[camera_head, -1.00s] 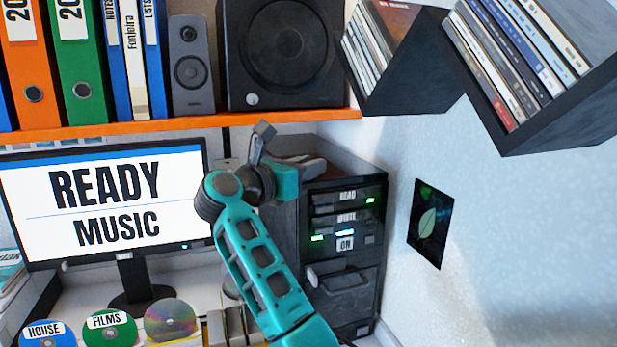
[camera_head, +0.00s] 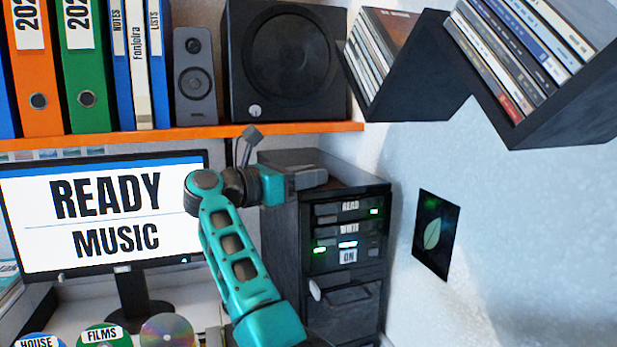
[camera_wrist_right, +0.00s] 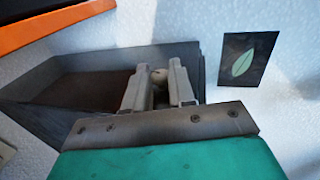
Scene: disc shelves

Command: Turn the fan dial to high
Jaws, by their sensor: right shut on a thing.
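My right gripper (camera_head: 308,178) reaches over the top of the dark computer tower (camera_head: 378,255) from the left. In the right wrist view its two pale fingers (camera_wrist_right: 159,88) are shut on a small pale round knob (camera_wrist_right: 159,76), which seems to be the fan dial. The knob sits in the recessed top of the tower (camera_wrist_right: 90,84). The fingers hide most of it, and I cannot read its setting or any marks. In the head view the dial is hidden behind the fingers. My left gripper is not in view.
The orange shelf (camera_head: 180,133) with binders and a black speaker (camera_head: 288,60) hangs above my right arm. The monitor (camera_head: 105,210) stands left of the tower. A leaf picture (camera_head: 436,235) is on the right wall, below black disc shelves (camera_head: 420,65).

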